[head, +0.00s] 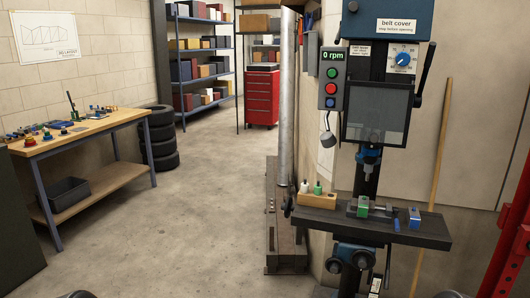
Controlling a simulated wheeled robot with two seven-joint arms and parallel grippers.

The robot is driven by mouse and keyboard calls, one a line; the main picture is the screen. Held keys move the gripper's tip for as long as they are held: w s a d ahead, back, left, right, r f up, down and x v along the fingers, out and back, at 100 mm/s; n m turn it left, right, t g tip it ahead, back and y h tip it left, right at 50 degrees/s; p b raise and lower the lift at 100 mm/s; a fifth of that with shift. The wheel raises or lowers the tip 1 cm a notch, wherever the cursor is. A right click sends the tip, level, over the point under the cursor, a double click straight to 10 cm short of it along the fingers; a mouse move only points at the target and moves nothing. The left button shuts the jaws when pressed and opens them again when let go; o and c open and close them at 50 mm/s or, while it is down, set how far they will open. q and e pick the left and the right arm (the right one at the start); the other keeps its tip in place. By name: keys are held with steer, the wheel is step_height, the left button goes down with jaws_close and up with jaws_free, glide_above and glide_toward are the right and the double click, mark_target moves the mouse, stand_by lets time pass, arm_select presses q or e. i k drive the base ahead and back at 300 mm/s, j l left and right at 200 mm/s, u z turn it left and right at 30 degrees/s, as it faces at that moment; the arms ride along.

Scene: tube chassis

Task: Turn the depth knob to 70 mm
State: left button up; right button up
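The depth knob (403,58) is a round blue dial on a white scale plate, at the upper right of the drill press head (390,20). A light mark shows on the knob, but the scale numbers are too small to read surely. A black lever (425,72) hangs just right of the scale. Neither of my grippers can be made out. Only small dark rounded shapes show at the bottom edge, at the left and right, and nothing touches the knob.
A clear guard (376,115) hangs below the head. A control box (331,79) reads 0 rpm. A workbench (85,130) stands left, a red frame (510,235) right. Floor between is clear.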

mark_target(402, 59)
steer(key=k+l, duration=0.1)
steer(key=l, duration=0.45)
steer(key=k+l+z, duration=0.1)
steer(key=l, duration=0.45)
steer(key=k+l, duration=0.1)
steer(key=l, duration=0.5)
